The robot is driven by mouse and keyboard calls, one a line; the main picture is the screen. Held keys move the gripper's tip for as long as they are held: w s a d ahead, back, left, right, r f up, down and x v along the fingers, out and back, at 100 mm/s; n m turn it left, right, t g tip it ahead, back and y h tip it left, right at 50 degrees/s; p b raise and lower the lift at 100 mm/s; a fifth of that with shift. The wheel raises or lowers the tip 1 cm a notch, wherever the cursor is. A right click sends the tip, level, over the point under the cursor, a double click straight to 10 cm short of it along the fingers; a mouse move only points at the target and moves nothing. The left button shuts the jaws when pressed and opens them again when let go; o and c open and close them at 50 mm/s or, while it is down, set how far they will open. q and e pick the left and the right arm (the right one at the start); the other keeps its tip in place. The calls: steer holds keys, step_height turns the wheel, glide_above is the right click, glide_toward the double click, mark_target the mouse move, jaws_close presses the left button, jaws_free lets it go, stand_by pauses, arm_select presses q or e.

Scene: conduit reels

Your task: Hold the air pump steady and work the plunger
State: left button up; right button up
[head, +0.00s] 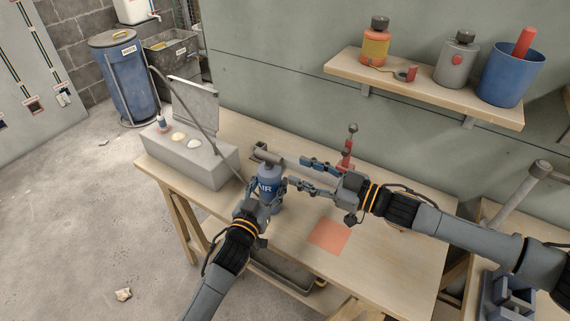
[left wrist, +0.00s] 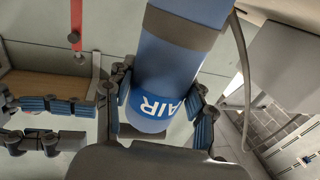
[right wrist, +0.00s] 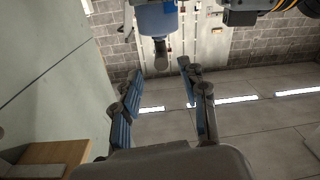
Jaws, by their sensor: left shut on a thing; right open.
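The air pump (head: 270,185) is a blue cylinder labelled AIR, with a grey plunger handle (head: 267,161) at its top. It stands on the workbench (head: 375,262). My left gripper (head: 266,193) is shut around the pump's body. In the left wrist view the fingers flank the blue pump (left wrist: 178,65) at its label. My right gripper (head: 296,173) is open and empty, its fingers pointing at the pump from the right, close to the handle. In the right wrist view the pump (right wrist: 156,18) shows beyond the open fingers. The pump's base is partly hidden by my left gripper.
A grey open-lidded box (head: 190,160) stands at the bench's left end. A red upright part (head: 347,155) stands behind my right gripper. An orange square (head: 328,237) marks the bench's front. A wall shelf (head: 425,88) holds bottles and a blue bucket (head: 512,76).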

steer(key=shift+v, duration=1.2)
stand_by(0.6)
arm_select(q)
steer(key=o, duration=1.5)
steer(key=v, duration=1.2)
steer(key=shift+s, duration=0.1)
arm_select(e)
steer(key=shift+f, duration=0.1)
